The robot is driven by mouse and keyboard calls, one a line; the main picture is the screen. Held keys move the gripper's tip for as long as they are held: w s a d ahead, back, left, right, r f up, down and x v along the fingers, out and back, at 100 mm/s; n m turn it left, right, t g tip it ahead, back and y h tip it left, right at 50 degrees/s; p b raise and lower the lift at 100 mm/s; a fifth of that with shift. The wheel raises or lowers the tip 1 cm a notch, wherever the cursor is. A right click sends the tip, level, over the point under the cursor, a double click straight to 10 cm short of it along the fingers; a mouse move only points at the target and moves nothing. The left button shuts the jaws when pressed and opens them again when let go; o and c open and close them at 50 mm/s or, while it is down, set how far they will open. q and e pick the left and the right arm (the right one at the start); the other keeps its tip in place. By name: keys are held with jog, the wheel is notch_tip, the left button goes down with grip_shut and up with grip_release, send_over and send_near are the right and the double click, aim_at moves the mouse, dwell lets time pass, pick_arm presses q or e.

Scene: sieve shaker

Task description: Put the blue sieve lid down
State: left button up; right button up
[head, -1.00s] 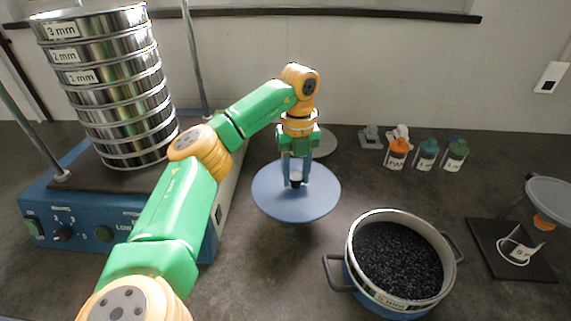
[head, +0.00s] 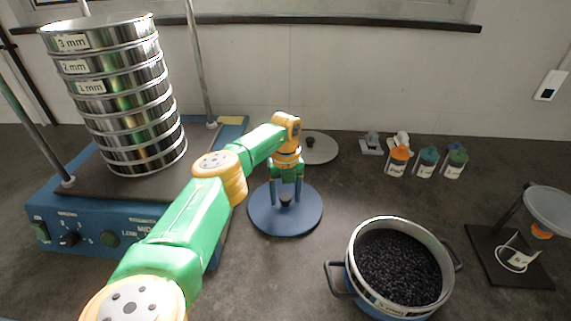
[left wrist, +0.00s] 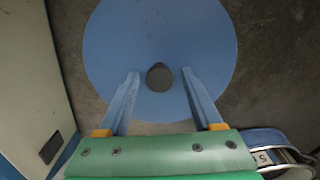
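The blue sieve lid (head: 262,215) is a flat round disc with a dark knob (head: 285,199) in its middle. It lies flat on the dark bench, just right of the blue shaker. My left gripper (head: 286,196) is above the lid, pointing down. Its fingers are apart on either side of the knob. In the left wrist view the lid (left wrist: 115,45) fills the upper middle, and gaps show between the knob (left wrist: 160,77) and both fingers. My right gripper is in no view.
The shaker (head: 100,232) carries a tall sieve stack (head: 125,115) and upright rods. A black-filled sieve with handles (head: 350,270) stands to the lid's right. A grey disc (head: 322,150) lies behind. Several small bottles (head: 427,163) and a stand (head: 510,262) are at right.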

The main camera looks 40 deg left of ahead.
aim_at(285, 197)
pick_arm(q)
jog(key=shift+r, duration=0.25)
notch_tip(285, 197, up, 12)
jog(key=shift+p, duration=0.3)
jog(key=shift+f, duration=0.1)
